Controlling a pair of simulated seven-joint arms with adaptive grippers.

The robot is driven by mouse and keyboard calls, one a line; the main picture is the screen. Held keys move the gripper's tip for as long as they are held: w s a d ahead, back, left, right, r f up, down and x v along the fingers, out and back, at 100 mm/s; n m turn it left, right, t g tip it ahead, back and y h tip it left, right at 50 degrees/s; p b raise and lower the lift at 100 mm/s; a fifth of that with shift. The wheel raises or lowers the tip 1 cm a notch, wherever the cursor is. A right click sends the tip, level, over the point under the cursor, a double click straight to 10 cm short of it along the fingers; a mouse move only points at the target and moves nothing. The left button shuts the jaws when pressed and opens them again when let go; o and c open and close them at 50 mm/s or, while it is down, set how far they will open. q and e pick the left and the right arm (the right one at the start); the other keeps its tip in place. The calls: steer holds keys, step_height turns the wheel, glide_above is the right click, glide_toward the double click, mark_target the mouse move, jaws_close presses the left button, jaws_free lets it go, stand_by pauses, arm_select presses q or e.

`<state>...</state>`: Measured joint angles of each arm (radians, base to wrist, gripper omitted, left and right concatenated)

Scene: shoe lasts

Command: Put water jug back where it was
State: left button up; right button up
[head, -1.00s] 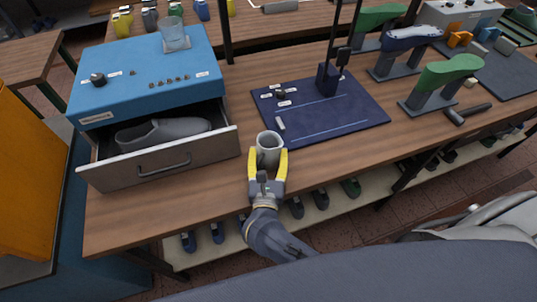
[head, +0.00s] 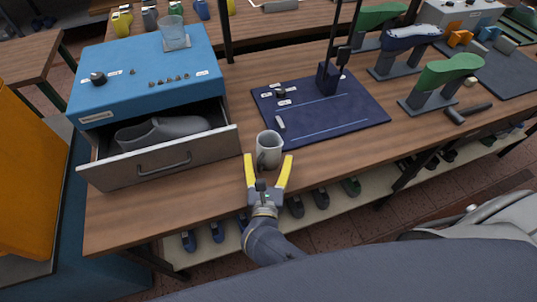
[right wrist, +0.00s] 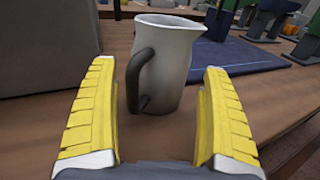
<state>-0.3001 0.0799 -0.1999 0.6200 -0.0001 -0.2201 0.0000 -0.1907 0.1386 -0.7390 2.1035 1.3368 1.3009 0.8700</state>
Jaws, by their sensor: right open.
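The water jug (head: 268,146) is light grey with a dark handle and stands upright on the wooden table, just left of the dark blue mat. In the right wrist view the jug (right wrist: 168,62) stands beyond the fingertips, its handle toward me and its spout to the right. My right gripper (head: 268,162) has yellow fingers and is open, on the near side of the jug. In the right wrist view the spread fingers (right wrist: 160,105) hold nothing, and a gap shows between them and the jug. My left gripper is not in view.
An open drawer (head: 163,171) with a grey shoe last (head: 163,133) juts out left of the jug, under a blue box (head: 145,70) carrying a glass (head: 173,33). The blue mat (head: 345,115) holds small parts and a post. Green lasts on stands (head: 447,72) are at right.

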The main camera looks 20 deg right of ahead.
mark_target(268, 161)
steer(key=shift+v, duration=2.55)
